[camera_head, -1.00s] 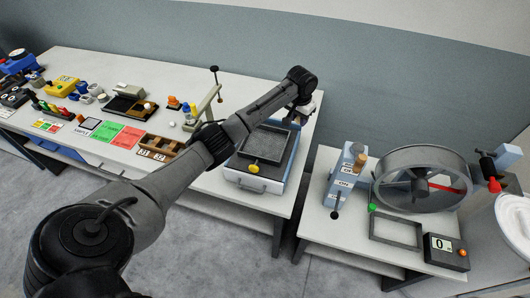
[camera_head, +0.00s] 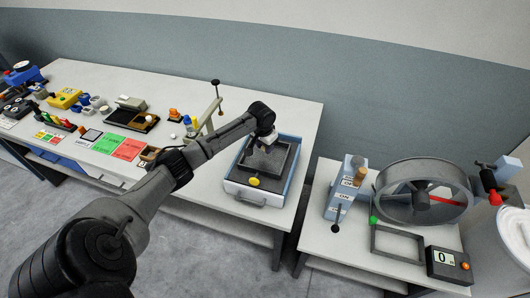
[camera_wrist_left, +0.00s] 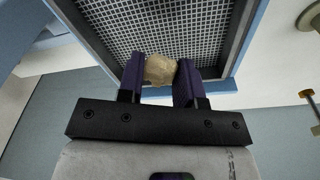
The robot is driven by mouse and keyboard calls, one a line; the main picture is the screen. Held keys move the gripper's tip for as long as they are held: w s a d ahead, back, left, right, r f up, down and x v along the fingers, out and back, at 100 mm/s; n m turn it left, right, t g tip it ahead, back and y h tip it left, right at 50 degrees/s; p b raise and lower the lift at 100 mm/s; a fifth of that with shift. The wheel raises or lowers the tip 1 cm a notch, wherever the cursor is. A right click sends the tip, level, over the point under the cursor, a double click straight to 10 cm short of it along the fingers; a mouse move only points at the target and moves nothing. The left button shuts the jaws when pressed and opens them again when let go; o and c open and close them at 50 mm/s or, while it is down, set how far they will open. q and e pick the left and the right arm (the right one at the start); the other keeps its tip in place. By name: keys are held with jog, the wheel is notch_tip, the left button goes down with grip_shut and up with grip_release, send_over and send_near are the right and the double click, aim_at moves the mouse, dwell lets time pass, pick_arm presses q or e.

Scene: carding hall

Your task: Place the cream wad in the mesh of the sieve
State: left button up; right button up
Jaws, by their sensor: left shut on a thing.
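The cream wad (camera_wrist_left: 160,70) is between the two purple fingers of my left gripper (camera_wrist_left: 160,66) in the left wrist view. That gripper is shut on it. Behind the wad lies the grey wire mesh of the sieve (camera_wrist_left: 165,25), inside a dark frame. In the head view the sieve (camera_head: 281,166) is a dark square frame on a white and blue shaker body with a yellow knob in front. My left gripper (camera_head: 267,141) is over the far part of the sieve. I cannot tell whether the wad touches the mesh. My right gripper is not in view.
A post with a pale green arm (camera_head: 208,115) stands left of the sieve. Green and red cards (camera_head: 118,143) and small items cover the left table. A wheel-like drum (camera_head: 420,190), an empty frame (camera_head: 397,245) and a display box (camera_head: 449,262) stand on the right table.

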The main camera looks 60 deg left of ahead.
aim_at(265, 158)
pick_arm(q)
jog(key=shift+f, duration=1.95)
jog(key=shift+f, duration=0.15)
jog(key=o, duration=0.9)
jog(key=r, duration=0.4)
jog(key=s+r, duration=0.1)
jog(key=r, duration=0.7)
jog(key=shift+s+d+r+p, duration=0.15)
jog(key=shift+d+p, duration=0.1)
jog(key=shift+p, duration=0.15)
